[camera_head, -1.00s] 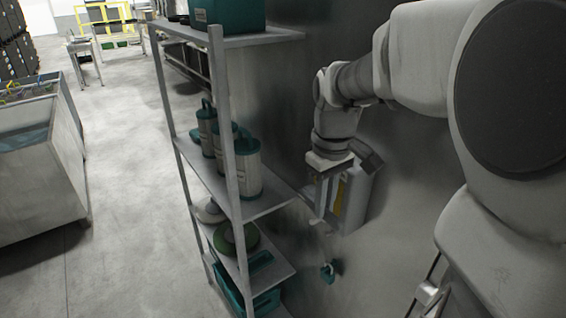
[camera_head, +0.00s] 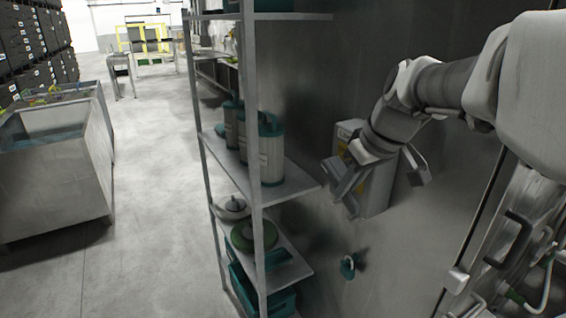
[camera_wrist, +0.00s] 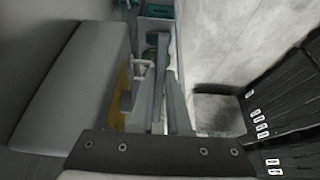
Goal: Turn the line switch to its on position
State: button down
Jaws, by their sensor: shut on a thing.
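The line switch is a grey box (camera_head: 378,190) on the dark metal wall, with a yellow plate on its front. In the wrist view the box (camera_wrist: 75,80) fills the left, its yellow plate (camera_wrist: 122,95) faces my fingers, and a pale handle (camera_wrist: 141,66) sticks out towards them. My gripper (camera_head: 347,197) is tilted in front of the box and covers part of it. In the wrist view the fingers (camera_wrist: 164,95) lie close together beside the handle. My gripper is shut on the handle, though the contact itself is hard to make out.
A shelf rack (camera_head: 252,150) with teal-lidded canisters (camera_head: 270,150) stands close left of my gripper. A teal hook-like item (camera_head: 348,267) is on the wall below the box. A metal tub (camera_head: 60,170) stands at far left; the floor (camera_head: 155,180) between is clear.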

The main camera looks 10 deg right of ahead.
aim_at(346, 205)
jog(key=shift+w+a+f+t+y+b, duration=0.1)
jog(key=shift+f+t+y+b, duration=0.65)
jog(key=shift+b, duration=3.2)
jog(key=shift+w+f+t+y+b, duration=0.15)
jog(key=shift+f+t+b, duration=1.05)
jog(key=shift+b, duration=2.75)
jog(key=t+b, duration=0.2)
jog(key=b, duration=0.3)
jog(key=t+y+b, duration=0.1)
jog(key=t+b, duration=0.1)
jog(key=b, duration=0.3)
jog(key=shift+w+a+f, duration=0.15)
jog(key=shift+w+f, duration=0.05)
jog(key=shift+w, duration=0.15)
jog(key=t+b, duration=0.1)
jog(key=t+y+b, duration=0.1)
jog(key=shift+w+a+f+b, duration=0.15)
jog(key=shift+w+a+b, duration=0.05)
jog(key=shift+w+b, duration=0.1)
jog(key=shift+w+f+t+y, duration=0.1)
jog(key=shift+w+t+y, duration=0.3)
jog(key=shift+t, duration=0.55)
jog(key=shift+b, duration=0.3)
jog(key=c, duration=0.9)
grip_release()
